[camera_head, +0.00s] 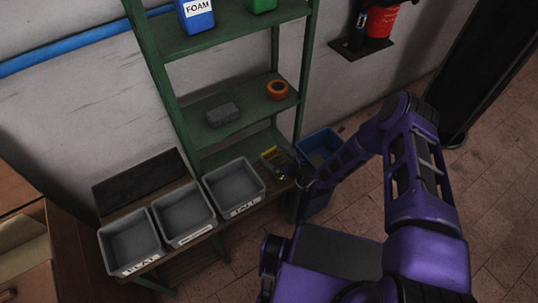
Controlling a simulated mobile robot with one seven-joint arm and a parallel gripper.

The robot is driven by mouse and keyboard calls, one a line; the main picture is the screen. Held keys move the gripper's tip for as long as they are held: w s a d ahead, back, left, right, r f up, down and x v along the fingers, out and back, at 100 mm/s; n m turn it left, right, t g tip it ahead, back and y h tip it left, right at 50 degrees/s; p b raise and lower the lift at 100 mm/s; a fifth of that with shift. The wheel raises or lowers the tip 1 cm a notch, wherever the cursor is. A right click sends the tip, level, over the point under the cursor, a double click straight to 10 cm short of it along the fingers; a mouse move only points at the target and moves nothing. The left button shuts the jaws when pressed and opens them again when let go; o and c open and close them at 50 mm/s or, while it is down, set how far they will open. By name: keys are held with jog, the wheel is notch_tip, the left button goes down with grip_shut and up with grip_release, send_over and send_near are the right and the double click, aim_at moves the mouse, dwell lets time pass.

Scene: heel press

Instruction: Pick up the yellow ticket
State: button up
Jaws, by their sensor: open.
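A small yellow piece (269,153), which looks like the yellow ticket, shows at the right end of the low bench, just right of the rightmost grey bin. My gripper (284,169) is open and reaches in from the right, close beside the yellow piece. The dark fingers overlap this spot in the view, so part of what lies there is hidden. I cannot tell whether the fingers touch the yellow piece.
Three labelled grey bins (262,190) stand in a row on the bench. A green shelf (215,38) rises behind, holding an orange tape roll (277,89) and a grey block (223,115). A blue bin (316,143) stands on the floor, close to my forearm.

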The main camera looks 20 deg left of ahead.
jog(key=shift+x, duration=0.85)
jog(key=shift+c, duration=0.3)
jog(key=c, duration=1)
jog(key=shift+r, duration=0.1)
